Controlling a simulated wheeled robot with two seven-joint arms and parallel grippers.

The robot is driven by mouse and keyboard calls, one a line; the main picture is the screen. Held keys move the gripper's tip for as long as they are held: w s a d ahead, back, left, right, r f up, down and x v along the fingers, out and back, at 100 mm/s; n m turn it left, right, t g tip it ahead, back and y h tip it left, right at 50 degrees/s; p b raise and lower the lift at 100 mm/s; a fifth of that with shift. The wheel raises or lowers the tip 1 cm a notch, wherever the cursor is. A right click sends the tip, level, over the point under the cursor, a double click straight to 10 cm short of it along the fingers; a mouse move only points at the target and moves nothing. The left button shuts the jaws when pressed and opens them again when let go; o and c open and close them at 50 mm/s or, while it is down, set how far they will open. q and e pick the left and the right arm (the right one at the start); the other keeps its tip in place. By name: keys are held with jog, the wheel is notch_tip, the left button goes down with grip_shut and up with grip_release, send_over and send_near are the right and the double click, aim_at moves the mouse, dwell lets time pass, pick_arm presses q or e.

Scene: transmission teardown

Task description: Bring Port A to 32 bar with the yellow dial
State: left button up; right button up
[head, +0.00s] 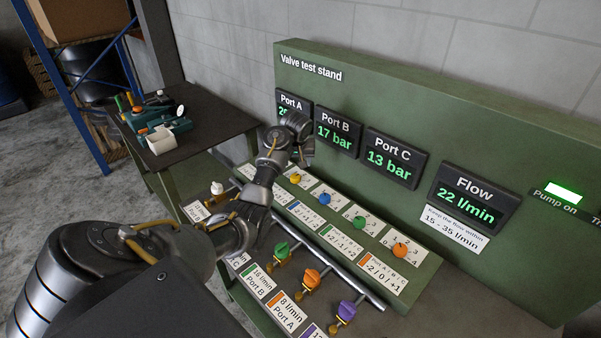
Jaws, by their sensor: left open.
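The yellow dial (296,179) sits on a white scale card at the upper left of the sloped panel. The Port A display (291,102) above it is partly covered by my left gripper; only a leading 2 of its reading shows clearly. My left gripper (302,150) is open, just above and behind the yellow dial in the picture. Whether it touches the dial I cannot tell. My right gripper is not in view.
Blue (325,199), green (359,222) and orange (400,250) dials run to the right. Coloured valve handles, such as the orange handle (311,276), stand in front. Port B (338,131) reads 17 bar, Port C (394,158) 13 bar, Flow (473,203) 22 l/min.

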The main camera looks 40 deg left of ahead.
aim_at(295, 176)
pick_arm(q)
jog(key=x, duration=0.8)
jog(key=shift+s+a+f, duration=0.2)
jog(key=shift+a+f, duration=0.2)
jog(key=shift+a, duration=0.1)
jog(key=shift+w+a+f, duration=0.15)
jog(key=shift+f, duration=0.4)
jog(key=shift+w+a+f, duration=0.1)
jog(key=shift+f, duration=0.15)
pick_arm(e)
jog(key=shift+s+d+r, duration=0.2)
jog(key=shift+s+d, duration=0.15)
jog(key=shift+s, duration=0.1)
pick_arm(q)
jog(key=shift+c, duration=0.2)
jog(key=c, duration=0.9)
jog(key=shift+c, duration=0.2)
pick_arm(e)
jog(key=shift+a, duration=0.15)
